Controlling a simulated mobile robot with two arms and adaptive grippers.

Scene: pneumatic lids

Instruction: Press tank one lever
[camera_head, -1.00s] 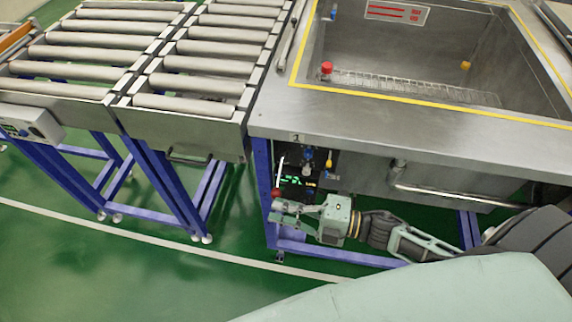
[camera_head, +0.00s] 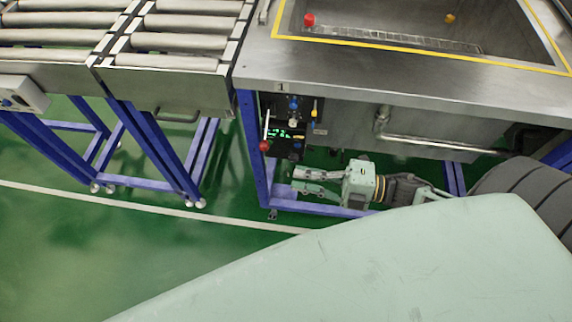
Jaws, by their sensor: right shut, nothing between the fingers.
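Tank one (camera_head: 420,75) is a steel tank marked "1" on its front edge. My left gripper is not in view.
A blue frame leg (camera_head: 250,150) stands just left of the lever. A steel pipe (camera_head: 440,145) runs along the tank front above my right arm. A roller conveyor (camera_head: 180,68) is at the left. The green floor (camera_head: 110,245) in front is clear.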

